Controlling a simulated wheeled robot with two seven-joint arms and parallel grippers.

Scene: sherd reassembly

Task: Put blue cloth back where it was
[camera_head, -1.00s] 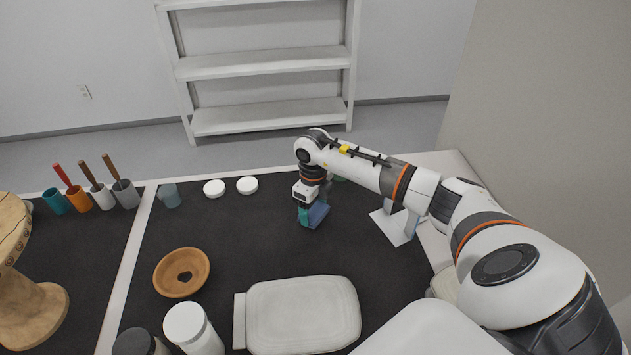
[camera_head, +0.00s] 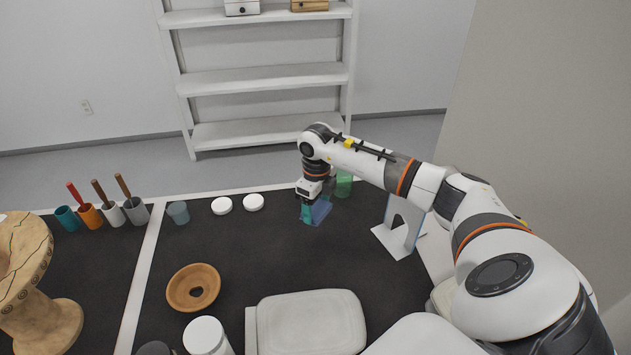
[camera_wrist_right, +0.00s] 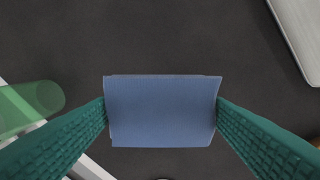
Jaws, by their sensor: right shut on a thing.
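The blue cloth (camera_wrist_right: 161,111) is a small folded rectangle between the two green fingers of my right gripper (camera_wrist_right: 162,113). In the right wrist view both fingertips touch its left and right edges. In the head view my right gripper (camera_head: 314,212) points down at the back of the dark mat, with the blue cloth (camera_head: 322,211) showing at its right side. I cannot tell whether the cloth touches the mat (camera_head: 265,240). My left gripper is not in view.
A green translucent cup (camera_head: 344,184) stands just behind the gripper, and a white stand (camera_head: 398,240) is to its right. Two white lids (camera_head: 222,205), an orange-brown ring-shaped bowl (camera_head: 193,287) and a pale cushion (camera_head: 311,322) lie around. The mat's middle is clear.

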